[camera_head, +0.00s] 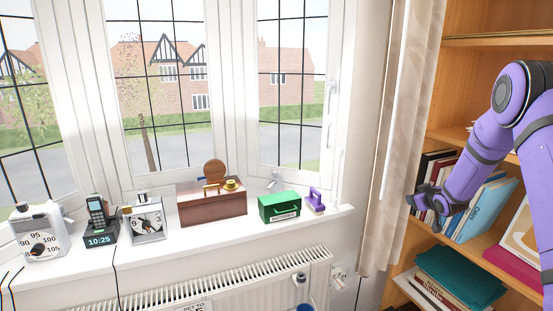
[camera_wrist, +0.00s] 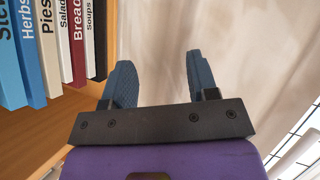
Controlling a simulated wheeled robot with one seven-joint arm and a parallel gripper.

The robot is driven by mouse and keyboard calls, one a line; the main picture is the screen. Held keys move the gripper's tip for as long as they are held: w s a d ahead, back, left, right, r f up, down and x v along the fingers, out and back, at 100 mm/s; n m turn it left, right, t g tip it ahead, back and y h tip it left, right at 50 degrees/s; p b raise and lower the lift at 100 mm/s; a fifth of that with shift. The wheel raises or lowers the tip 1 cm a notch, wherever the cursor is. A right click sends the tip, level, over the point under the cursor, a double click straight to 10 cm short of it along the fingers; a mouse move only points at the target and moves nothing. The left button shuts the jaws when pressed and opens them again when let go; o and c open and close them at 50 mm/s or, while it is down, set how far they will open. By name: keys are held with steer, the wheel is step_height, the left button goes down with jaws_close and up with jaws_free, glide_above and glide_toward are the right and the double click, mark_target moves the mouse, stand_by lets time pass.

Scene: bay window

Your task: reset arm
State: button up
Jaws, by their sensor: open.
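My arm is purple and comes in from the right in the head view. My gripper (camera_head: 412,199) is in front of the bookshelf, just right of the curtain. In the wrist view my gripper (camera_wrist: 160,80) shows two blue-grey fingers spread wide apart with nothing between them. Behind the fingers are the beige curtain (camera_wrist: 240,35) and the shelf's edge.
Books (camera_wrist: 40,50) stand on the wooden bookshelf (camera_head: 490,60) close to my gripper. A radiator (camera_head: 220,285) is below.

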steer(key=s+a+r+m+g+h, duration=0.15)
steer(key=s+a+r, duration=0.35)
steer(key=s+r, duration=0.6)
steer(key=s+a+r+m+g+h, duration=0.15)
steer(key=s+a+r, duration=0.35)
steer(key=s+r, duration=0.6)
steer(key=s+a+r+g+y, duration=0.1)
steer(key=s+a, duration=0.2)
steer(key=s, duration=0.7)
steer(key=s+a+r+g+y, duration=0.1)
steer(key=s+a+g, duration=0.1)
steer(key=s, duration=0.9)
steer(key=s+a+r+m+g+y, duration=0.1)
steer(key=s+a, duration=0.4)
steer(key=s, duration=0.5)
steer(key=shift+s+r+g, duration=0.15)
steer(key=shift+r+g, duration=0.25)
steer(key=shift+r, duration=0.2)
